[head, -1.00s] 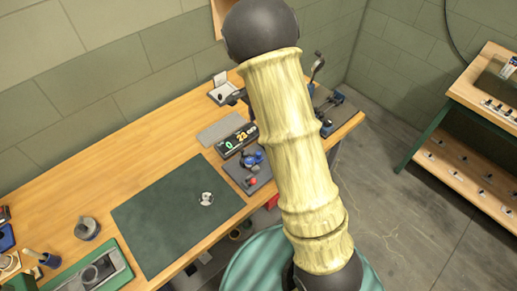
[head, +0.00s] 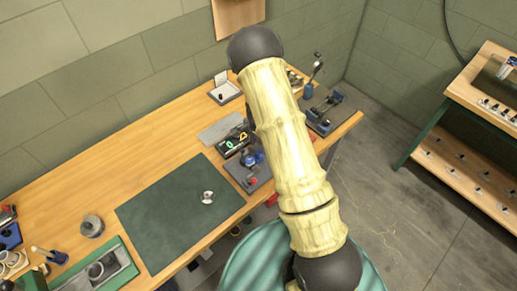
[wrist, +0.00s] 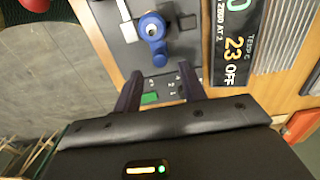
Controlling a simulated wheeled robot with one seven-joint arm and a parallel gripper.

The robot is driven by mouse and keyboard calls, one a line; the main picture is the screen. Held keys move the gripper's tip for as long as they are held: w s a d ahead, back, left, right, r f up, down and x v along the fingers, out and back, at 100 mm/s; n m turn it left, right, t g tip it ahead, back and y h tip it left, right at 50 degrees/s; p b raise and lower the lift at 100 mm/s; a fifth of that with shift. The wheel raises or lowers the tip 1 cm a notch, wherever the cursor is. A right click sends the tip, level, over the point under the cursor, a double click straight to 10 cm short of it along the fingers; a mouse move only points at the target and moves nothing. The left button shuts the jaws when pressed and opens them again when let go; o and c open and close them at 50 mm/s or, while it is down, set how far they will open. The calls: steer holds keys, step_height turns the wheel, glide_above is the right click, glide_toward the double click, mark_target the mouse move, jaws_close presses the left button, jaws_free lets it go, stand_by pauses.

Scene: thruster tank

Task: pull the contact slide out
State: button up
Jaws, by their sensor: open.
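A dark grey panel unit (head: 238,172) sits on the bench beside the digital display, with a blue knob-like part (head: 250,158) on it. In the wrist view the blue part (wrist: 153,28) shows ahead of my fingers, near a pale metal bar (wrist: 128,31). I cannot tell for certain which part is the contact slide. My gripper (wrist: 158,76) is open, its two dark fingers apart and short of the blue part. A small green piece (wrist: 150,98) and printed marks show between the fingers. In the head view my arm hides the gripper.
The digital display (wrist: 233,42) stands right of the panel in the wrist view. A red knob (head: 253,181) is at the panel's near end. A dark green mat (head: 175,215) with a small metal part (head: 207,197) lies to the left. A clamp-like device (head: 322,108) stands beyond my arm.

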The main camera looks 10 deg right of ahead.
mark_target(259, 152)
steer(key=shift+f+p, duration=0.5)
steer(key=shift+f, duration=1.85)
jaws_close()
